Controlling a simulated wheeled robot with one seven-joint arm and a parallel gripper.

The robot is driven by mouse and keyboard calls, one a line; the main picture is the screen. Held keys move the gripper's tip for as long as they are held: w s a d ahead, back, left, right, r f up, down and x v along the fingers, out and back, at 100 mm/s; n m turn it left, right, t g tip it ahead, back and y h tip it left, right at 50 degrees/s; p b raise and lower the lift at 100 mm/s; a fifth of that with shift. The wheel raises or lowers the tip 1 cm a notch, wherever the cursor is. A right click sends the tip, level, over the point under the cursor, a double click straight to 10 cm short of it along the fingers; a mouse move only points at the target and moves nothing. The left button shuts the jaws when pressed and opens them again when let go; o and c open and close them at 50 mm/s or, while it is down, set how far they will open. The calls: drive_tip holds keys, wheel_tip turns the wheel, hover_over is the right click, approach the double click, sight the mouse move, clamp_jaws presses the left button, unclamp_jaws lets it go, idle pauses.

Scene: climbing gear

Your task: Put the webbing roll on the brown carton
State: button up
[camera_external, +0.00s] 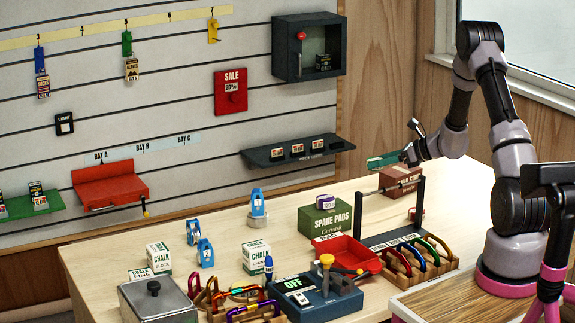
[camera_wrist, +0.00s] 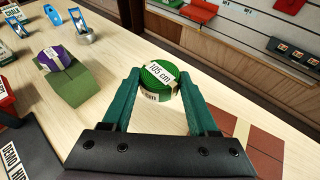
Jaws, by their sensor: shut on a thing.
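The green webbing roll (camera_wrist: 160,76), with a white "105 cm" label, is held between the green fingers of my gripper (camera_wrist: 163,88) in the wrist view. My gripper (camera_external: 385,160) is also in the external view, raised at the far right of the table beside and just above the brown carton; I cannot make out the roll clearly there. The brown carton (camera_external: 402,176) stands on the table, partly crossed by a dark rail. In the wrist view the brown carton (camera_wrist: 262,152) is at the lower right, to the right of the roll and partly hidden by my gripper.
A green "Spare Pads" box (camera_external: 325,222) carries a purple roll (camera_external: 325,201). A dark rack (camera_external: 420,203) with a post stands in front of the carton. A red tray (camera_external: 347,252) and carabiners (camera_external: 405,258) are nearer the front. Bare table surrounds the roll in the wrist view.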

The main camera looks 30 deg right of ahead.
drive_tip(key=w+d+r+m+t+h, duration=0.25)
drive_tip(key=d+r, duration=0.35)
drive_tip(key=d, duration=0.6)
hover_over(406, 171)
drive_tip(key=shift+m+g+h, duration=0.25)
drive_tip(key=shift+m+h, duration=0.1)
wheel_tip(406, 171, down, 6)
drive_tip(key=shift+r, duration=0.2)
drive_tip(key=shift+f, duration=2.15)
drive_tip(key=shift+f, duration=0.15)
drive_tip(key=o, duration=1.4)
